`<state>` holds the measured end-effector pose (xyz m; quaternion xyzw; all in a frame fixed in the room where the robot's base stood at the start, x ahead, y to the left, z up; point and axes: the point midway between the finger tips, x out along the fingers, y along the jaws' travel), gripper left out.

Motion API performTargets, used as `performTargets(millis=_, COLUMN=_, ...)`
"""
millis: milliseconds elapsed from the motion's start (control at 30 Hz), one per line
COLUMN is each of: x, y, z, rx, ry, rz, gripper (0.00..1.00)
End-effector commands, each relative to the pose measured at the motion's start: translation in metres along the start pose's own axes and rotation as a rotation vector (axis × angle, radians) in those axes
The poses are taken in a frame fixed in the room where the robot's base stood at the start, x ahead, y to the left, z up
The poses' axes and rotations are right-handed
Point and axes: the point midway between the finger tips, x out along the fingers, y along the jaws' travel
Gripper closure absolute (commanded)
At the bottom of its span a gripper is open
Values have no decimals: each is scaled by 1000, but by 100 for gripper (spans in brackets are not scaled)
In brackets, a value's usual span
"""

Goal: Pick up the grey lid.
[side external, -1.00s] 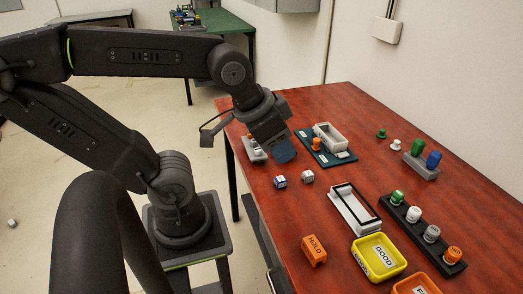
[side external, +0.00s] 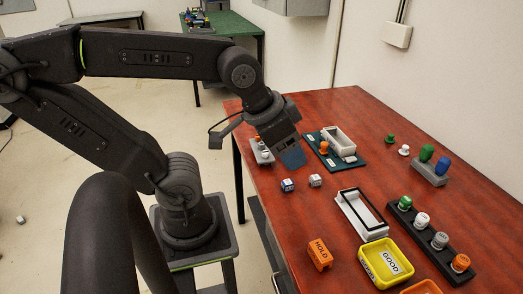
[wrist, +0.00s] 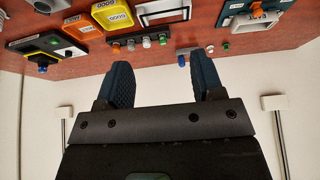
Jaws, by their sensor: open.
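A small round grey lid (side external: 439,240) stands in a black rack (side external: 454,276) on the red-brown table, between a white lid (side external: 421,220) and an orange lid (side external: 460,262). A green lid (side external: 404,203) is at the rack's far end. The rack also shows small in the wrist view, where the grey lid (wrist: 131,45) is hard to make out. My gripper (side external: 293,157) is open above the table's left part, well left of the rack and higher. In the wrist view its two blue fingers (wrist: 163,78) are apart with nothing between them.
A teal board (side external: 313,145) with a pale box lies beyond my gripper. Two dice (side external: 287,185) are below it. A white tray with a black frame (side external: 342,198), an orange HOLD block (side external: 320,254) and a yellow GOOD tray (side external: 366,265) lie nearer. A grey block (side external: 430,174) holds green and blue pegs.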

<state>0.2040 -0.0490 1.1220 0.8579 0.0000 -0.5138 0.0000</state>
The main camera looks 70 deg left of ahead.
Motion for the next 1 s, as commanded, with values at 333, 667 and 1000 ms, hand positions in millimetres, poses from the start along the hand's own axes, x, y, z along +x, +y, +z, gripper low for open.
performTargets(millis=333, x=0, y=0, z=0, rx=0, ry=0, rz=0, gripper=8)
performTargets(millis=667, x=9, y=-18, z=-10, rx=-114, ry=-23, rz=-55, gripper=8)
performTargets(millis=1000, x=74, y=-176, z=-36, rx=-926, ry=-99, rz=-439, gripper=8)
